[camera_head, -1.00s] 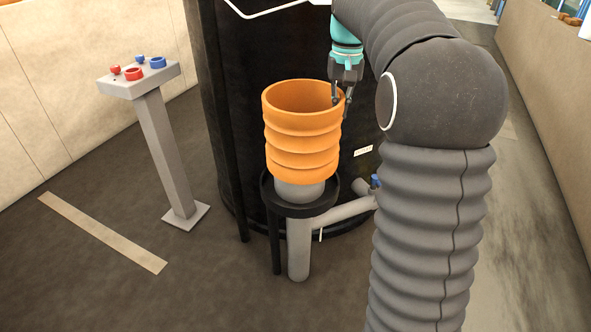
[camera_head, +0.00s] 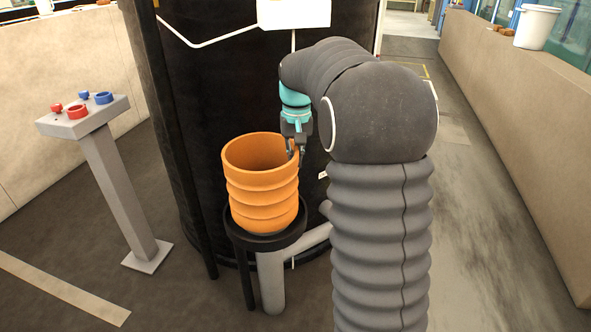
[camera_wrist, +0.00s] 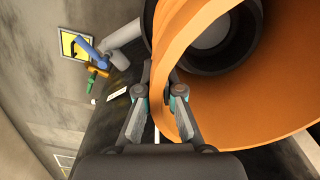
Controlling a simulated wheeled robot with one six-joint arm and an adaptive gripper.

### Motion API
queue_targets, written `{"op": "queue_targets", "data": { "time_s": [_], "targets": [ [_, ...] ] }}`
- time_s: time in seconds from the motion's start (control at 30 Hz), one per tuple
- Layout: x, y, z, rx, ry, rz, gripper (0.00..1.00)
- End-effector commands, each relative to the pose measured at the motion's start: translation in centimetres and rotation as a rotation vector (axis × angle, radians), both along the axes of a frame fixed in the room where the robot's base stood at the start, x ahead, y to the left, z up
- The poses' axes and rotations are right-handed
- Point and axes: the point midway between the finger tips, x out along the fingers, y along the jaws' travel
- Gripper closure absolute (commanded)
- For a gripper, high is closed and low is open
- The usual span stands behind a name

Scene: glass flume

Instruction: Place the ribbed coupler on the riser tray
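The ribbed coupler (camera_head: 262,187) is an upright orange sleeve, open at the top. Its lower end is at the black round riser tray (camera_head: 296,235), around the grey pipe stub, which the coupler hides in the head view. I cannot tell for sure whether its bottom edge touches the tray. My gripper (camera_head: 295,153) is at the coupler's right rim, pointing down. In the wrist view my gripper (camera_wrist: 160,93) has one finger on each side of the orange wall (camera_wrist: 200,45), closed on it. Inside the coupler, the grey stub top (camera_wrist: 212,32) shows within a dark ring.
A large black tank (camera_head: 225,60) stands right behind the tray. A grey pedestal (camera_head: 122,190) with red and blue knobs stands to the left. A beige wall (camera_head: 520,110) with a white bucket (camera_head: 537,27) runs along the right. The floor between is open.

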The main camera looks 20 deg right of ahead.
Motion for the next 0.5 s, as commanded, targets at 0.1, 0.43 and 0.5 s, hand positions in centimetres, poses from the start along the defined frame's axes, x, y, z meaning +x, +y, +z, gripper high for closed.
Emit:
{"op": "queue_targets", "data": {
  "time_s": [0.1,0.43,0.5],
  "targets": [
    [0.0,0.0,-1.6,0.001,0.003,0.0,1.0],
    [0.0,0.0,-2.9,0.001,-0.001,0.0,1.0],
    [0.0,0.0,-3.0,0.001,-0.001,0.0,1.0]
  ]
}}
